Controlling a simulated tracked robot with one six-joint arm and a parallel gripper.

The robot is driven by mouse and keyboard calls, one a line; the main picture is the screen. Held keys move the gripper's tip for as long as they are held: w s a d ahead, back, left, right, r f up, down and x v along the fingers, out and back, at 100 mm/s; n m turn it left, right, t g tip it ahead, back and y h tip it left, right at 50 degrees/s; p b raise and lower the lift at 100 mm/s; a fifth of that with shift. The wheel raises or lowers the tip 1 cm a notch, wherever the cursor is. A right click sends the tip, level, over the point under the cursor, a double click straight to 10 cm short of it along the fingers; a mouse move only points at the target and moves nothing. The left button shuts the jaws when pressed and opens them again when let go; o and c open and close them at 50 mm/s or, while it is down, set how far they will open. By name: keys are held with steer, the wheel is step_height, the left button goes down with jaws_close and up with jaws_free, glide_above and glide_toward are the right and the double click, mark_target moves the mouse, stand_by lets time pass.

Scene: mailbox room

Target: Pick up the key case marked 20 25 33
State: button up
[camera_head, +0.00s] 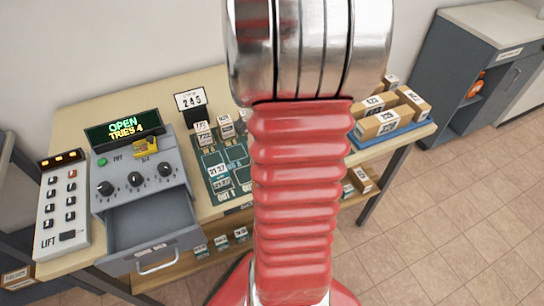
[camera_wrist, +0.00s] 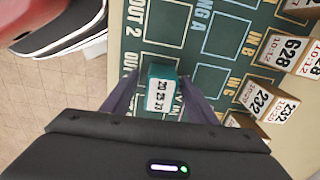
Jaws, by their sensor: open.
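The key case marked 20 25 33 (camera_wrist: 160,93) is a small teal block with a white label, in the middle of the wrist view. It is on the green sorting mat (camera_wrist: 205,82), by the OUT squares. My gripper (camera_wrist: 160,78) is open, with one dark finger on each side of the case. I cannot tell whether either finger touches it. In the head view my red arm covers the middle, so I cannot make out my fingers or this case there.
Labelled parcels (camera_wrist: 283,48) stand on the mat to the right. A grey console (camera_head: 138,165) has its drawer (camera_head: 152,222) pulled out, and its display reads OPEN TRIES 4. A LIFT panel (camera_head: 62,205) stands at the left. A blue tray (camera_head: 398,138) holds parcels at the right.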

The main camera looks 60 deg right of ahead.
steer(key=shift+c, duration=0.4)
steer(key=c, duration=1.1)
steer(key=shift+r, duration=0.15)
step_height(320, 180, up, 10)
steer(key=shift+f, duration=0.15)
